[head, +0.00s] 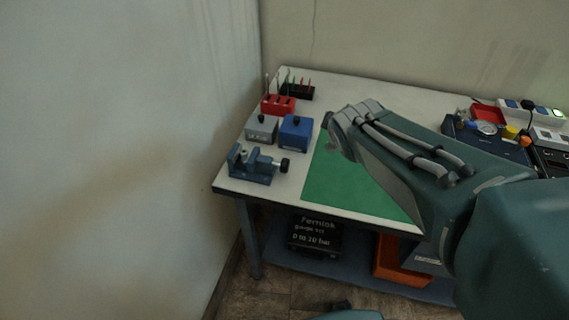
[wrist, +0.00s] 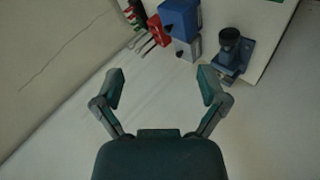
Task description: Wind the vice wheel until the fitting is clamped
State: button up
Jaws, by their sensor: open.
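A blue-grey vice (head: 252,165) stands at the front left corner of the white workbench. Its dark wheel (head: 284,165) is on its right side. In the wrist view the vice (wrist: 236,62) is at the upper right, with the black round wheel (wrist: 229,38) toward the camera. I cannot make out the fitting or whether it sits between the jaws. My gripper (wrist: 160,82) is open with nothing between its fingers, and is apart from the vice. In the head view my arm reaches over the bench and the fingers are not clearly seen.
A grey box (head: 261,130) and a blue box (head: 295,133) stand just behind the vice. Behind them are a red holder (head: 278,105) and a black rack (head: 297,91) with upright tools. The wall (head: 130,150) is close on the left.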

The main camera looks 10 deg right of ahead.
jog(key=w+d+f+n+t+y, duration=0.2)
jog(key=w+f+n, duration=0.1)
jog(key=w+n, duration=0.6)
jog(key=n+g+y, duration=0.2)
jog(key=n+y, duration=1.4)
jog(key=n, duration=0.9)
send_near(285, 165)
jog(key=w, duration=0.1)
jog(key=w+a+f, duration=0.1)
jog(key=w, duration=0.1)
jog(key=shift+w+a+f, duration=0.2)
jog(key=shift+w+a, duration=0.1)
jog(key=shift+w, duration=0.1)
jog(key=shift+s+f+n+g, duration=0.1)
jog(key=shift+s+n+g, duration=0.2)
jog(key=shift+a, duration=0.15)
jog(key=x, duration=0.7)
jog(key=shift+a, duration=0.15)
